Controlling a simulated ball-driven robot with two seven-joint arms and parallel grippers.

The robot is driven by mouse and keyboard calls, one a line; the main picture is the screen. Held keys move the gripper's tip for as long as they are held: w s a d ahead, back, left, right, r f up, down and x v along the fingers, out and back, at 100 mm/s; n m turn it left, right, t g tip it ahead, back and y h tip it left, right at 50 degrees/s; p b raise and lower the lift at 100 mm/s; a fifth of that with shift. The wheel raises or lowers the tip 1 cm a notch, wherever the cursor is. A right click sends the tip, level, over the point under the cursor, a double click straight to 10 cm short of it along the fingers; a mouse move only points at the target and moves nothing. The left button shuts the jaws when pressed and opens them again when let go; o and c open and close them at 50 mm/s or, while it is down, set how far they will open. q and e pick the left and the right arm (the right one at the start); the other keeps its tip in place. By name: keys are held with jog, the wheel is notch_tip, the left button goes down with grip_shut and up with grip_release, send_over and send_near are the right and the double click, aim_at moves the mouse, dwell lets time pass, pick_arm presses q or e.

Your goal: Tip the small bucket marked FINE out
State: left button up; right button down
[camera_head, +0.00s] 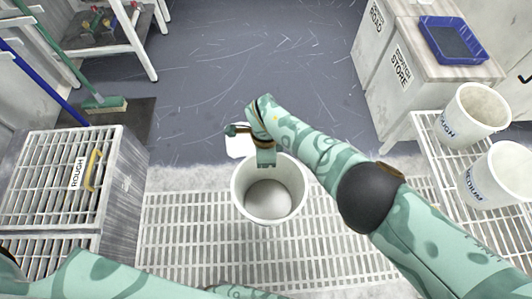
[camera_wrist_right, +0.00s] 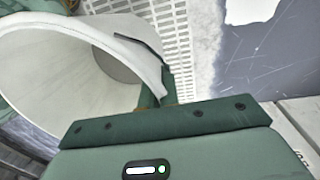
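A white bucket (camera_head: 240,190) is in the middle of the head view, over a pale slatted grating, with its open mouth facing the camera. Its inside looks whitish-grey; I cannot tell whether anything lies in it. No marking shows on the side I see. My right gripper (camera_head: 266,160) is at the bucket's far rim and appears shut on it. In the right wrist view the bucket (camera_wrist_right: 60,75) fills the upper left, with its rim at the fingers (camera_wrist_right: 153,75). My left arm shows along the bottom left of the head view, but its gripper is out of sight.
Buckets marked ROUGH (camera_head: 472,115) and MEDIUM (camera_head: 500,176) stand on a white rack at right. A cabinet with a blue tray (camera_head: 453,40) is behind them. A slatted box marked ROUGH (camera_head: 60,150) is at left. The grating (camera_head: 175,225) around the bucket is clear.

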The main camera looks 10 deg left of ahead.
jog(key=shift+d+r+y+p, duration=0.1)
jog(key=shift+r+y+p, duration=0.35)
jog(key=shift+p, duration=0.55)
pick_arm(q)
jog(key=s+d+r+n+h+p, duration=0.1)
jog(key=s+d+r+n+p, duration=0.15)
jog(key=s+p, duration=0.55)
jog(key=w+a+f+m+b, duration=0.25)
jog(key=w+b, duration=0.25)
jog(key=b, duration=0.5)
jog(key=w+r+m+t+y+b, duration=0.1)
jog(key=w+r+b, duration=0.3)
jog(key=w, duration=0.5)
jog(key=w+r+m+t+y+b, duration=0.1)
jog(key=w+r+y+b, duration=0.1)
jog(key=w+r, duration=0.55)
jog(key=w+d+r+n+t+h+b, duration=0.1)
jog(key=w+d+n+t+h+b, duration=0.1)
jog(key=w+d, duration=0.5)
jog(key=shift+w+d+r+t+h+b, duration=0.35)
jog(key=shift+w+t+h+b, duration=0.6)
jog(key=shift+w+b, duration=0.8)
pick_arm(e)
jog(key=s+d+f+t+y, duration=0.1)
jog(key=s+d+t+y, duration=0.3)
jog(key=y, duration=1)
jog(key=shift+d+f+n+t, duration=0.3)
jog(key=shift+d+f+t, duration=0.1)
jog(key=shift+d+t, duration=1.4)
